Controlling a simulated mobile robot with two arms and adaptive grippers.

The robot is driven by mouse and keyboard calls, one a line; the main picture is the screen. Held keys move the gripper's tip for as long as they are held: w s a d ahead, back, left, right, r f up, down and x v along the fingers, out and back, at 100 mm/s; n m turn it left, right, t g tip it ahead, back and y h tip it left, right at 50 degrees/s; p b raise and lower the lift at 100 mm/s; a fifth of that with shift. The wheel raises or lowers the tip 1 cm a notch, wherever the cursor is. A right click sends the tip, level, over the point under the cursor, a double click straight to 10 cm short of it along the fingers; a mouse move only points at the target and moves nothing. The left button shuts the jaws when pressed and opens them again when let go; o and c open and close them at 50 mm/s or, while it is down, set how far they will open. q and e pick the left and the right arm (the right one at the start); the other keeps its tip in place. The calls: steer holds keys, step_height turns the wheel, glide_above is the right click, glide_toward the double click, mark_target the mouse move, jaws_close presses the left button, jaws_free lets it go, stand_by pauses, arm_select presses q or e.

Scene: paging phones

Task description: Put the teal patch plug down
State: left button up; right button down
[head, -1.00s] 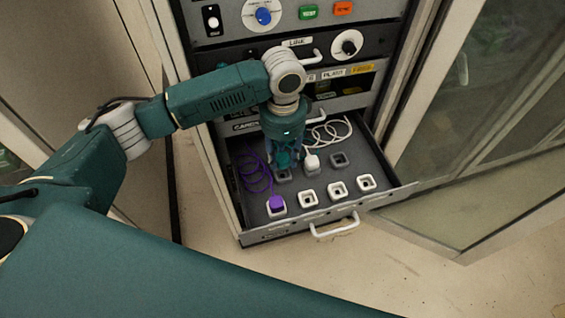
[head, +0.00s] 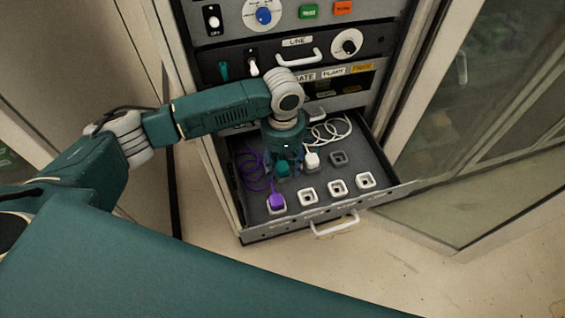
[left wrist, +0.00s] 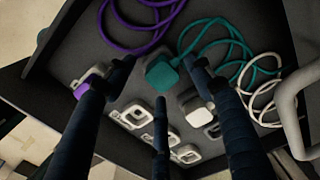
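The teal patch plug (head: 282,168) sits in the back-left position of the open drawer (head: 390,192), where a dark socket showed before. Its teal cord trails behind it in the left wrist view, where the plug (left wrist: 162,74) lies between and just beyond my spread fingers. My left gripper (head: 284,160) points down over the plug. Its fingers (left wrist: 160,82) stand apart, and I see gaps between them and the plug. How deep the plug sits is hidden. My right gripper is not in view.
A white plug (head: 312,160) stands close to the right of the teal one. A purple plug (head: 277,202) sits at the front left. Empty white sockets (head: 337,187) line the front, and an empty dark socket (head: 339,158) is at the back right. Loose cords lie behind.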

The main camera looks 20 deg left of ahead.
mark_target(283, 167)
arm_select(q)
step_height(283, 167, up, 13)
steer(key=b, duration=0.2)
steer(key=shift+f, duration=0.2)
stand_by(0.9)
stand_by(1.2)
